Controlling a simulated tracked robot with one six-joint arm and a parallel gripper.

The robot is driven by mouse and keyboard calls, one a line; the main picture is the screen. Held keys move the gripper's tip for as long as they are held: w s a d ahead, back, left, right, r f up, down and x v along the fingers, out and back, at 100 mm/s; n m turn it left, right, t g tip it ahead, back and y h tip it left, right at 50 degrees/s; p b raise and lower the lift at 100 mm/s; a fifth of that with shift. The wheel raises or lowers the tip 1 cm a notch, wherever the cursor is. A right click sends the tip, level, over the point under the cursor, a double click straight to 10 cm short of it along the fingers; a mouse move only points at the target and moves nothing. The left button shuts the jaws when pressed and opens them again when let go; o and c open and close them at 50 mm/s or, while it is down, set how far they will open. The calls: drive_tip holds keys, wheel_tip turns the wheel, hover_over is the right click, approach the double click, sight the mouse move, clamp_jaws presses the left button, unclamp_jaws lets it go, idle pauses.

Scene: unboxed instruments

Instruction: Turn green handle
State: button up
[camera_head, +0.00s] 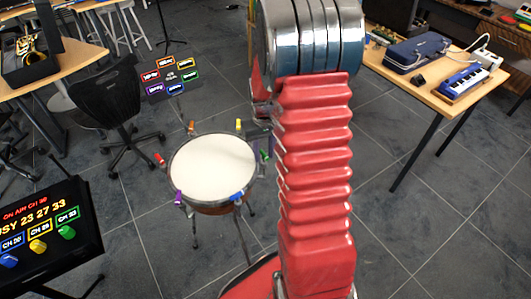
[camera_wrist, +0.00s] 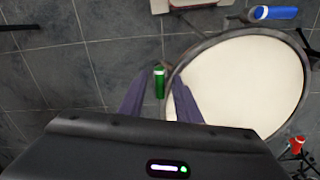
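A white-topped drum (camera_head: 212,168) stands on the floor with coloured handles around its rim. Its green handle (camera_head: 266,154) is at the right side, partly hidden by my red arm. In the wrist view the green handle (camera_wrist: 159,83) lies just left of the drum's white top (camera_wrist: 240,85). My gripper (camera_wrist: 160,76) is open, its two purple fingers apart on either side of the green handle in that picture. The fingers do not appear to touch it, but the depth between them is unclear. In the head view my gripper is mostly hidden behind the arm.
Other drum handles include a blue one (camera_wrist: 273,13) and a red one (camera_wrist: 297,144). A console (camera_head: 45,262) at the lower left also carries a green knob (camera_head: 67,232). A table (camera_head: 440,95) stands right, and a black chair (camera_head: 103,100) stands left.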

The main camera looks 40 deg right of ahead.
drive_tip(key=shift+f, duration=0.45)
drive_tip(key=shift+c, duration=0.2)
clamp_jaws()
